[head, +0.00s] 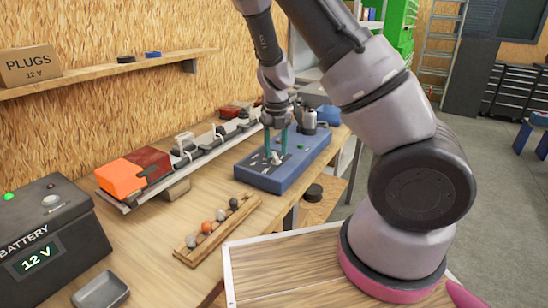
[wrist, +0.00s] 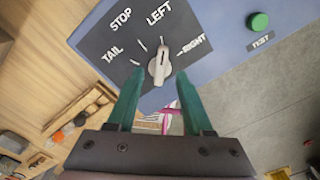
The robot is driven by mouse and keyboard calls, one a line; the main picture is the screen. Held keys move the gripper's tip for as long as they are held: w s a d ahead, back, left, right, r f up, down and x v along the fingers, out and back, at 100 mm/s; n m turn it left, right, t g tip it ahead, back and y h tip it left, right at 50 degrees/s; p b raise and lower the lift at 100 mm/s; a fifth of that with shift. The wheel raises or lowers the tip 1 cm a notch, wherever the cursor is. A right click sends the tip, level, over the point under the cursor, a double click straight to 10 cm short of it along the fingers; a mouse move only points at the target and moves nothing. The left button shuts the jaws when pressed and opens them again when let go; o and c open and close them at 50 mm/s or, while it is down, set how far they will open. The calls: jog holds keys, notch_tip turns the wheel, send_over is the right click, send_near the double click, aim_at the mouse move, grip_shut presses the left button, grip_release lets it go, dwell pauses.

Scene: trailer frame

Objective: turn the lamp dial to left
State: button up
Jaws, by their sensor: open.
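The lamp dial (wrist: 159,64) is a pale grey knob on a dark plate marked TAIL, STOP, LEFT and RIGHT. Its narrow end points up in the wrist view, toward the LEFT label (wrist: 159,14); exact alignment with the tick is hard to tell. The plate is on top of a blue control box (head: 270,181), where the dial also shows in the head view (head: 276,157). My gripper (head: 276,148) is open with teal fingers pointing down over the box. In the wrist view, the fingertips (wrist: 160,76) are to either side of the knob's lower end, with gaps between.
A green TEST button (wrist: 258,22) is on the same box. A light bar with an orange lamp (head: 122,177) lies behind on the bench. A wooden rack of small bulbs (head: 190,250), a grey dish (head: 101,290) and a battery (head: 50,235) stand nearer, to the left.

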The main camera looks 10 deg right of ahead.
jog(key=shift+r, duration=2.25)
jog(key=shift+s+r, duration=0.1)
jog(key=shift+r, duration=0.05)
jog(key=s+d+r+n+t, duration=0.2)
jog(key=s+r+n, duration=0.4)
jog(key=r+n, duration=0.3)
jog(key=s+d+r+n+t+y, duration=0.1)
jog(key=s+d+r+n+t, duration=0.1)
jog(key=s+r+n, duration=0.4)
jog(key=s+d+r+n+t+y, duration=0.1)
jog(key=s+r+n+t, duration=0.2)
jog(key=s+r+n, duration=0.4)
jog(key=shift+d+r+n, duration=0.4)
jog(key=shift+r+n, duration=2.15)
jog(key=shift+n, duration=2.05)
